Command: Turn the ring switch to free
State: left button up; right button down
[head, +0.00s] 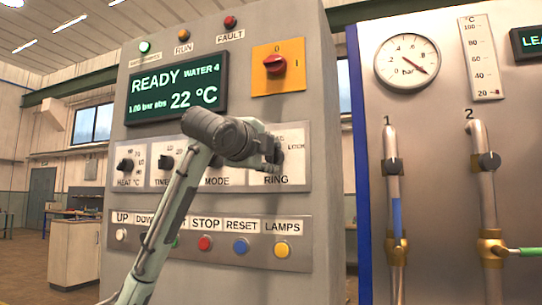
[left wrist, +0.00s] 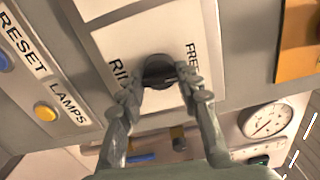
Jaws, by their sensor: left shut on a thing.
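The RING switch, a dark round knob (left wrist: 158,68), is on a white panel between the words RING and FREE in the left wrist view. In the head view my left gripper (head: 272,152) reaches the RING knob from the left and hides most of it; LOCK shows to its right. In the left wrist view my left gripper (left wrist: 160,88) has one finger on each side of the knob and is shut on it. Which way the knob points is hard to tell. My right gripper is not in view.
The HEAT knob (head: 126,165) and TIME knob (head: 167,162) share the panel. Below is a row of buttons, with the yellow LAMPS button (head: 282,250) nearest. A red main switch (head: 273,66) is above. Pipes with a pressure gauge (head: 407,62) stand to the right.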

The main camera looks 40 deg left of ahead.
pick_arm(q)
jog(key=shift+n, duration=0.7)
jog(key=o, duration=1.2)
jog(key=shift+c, duration=0.2)
jog(key=v, duration=1.2)
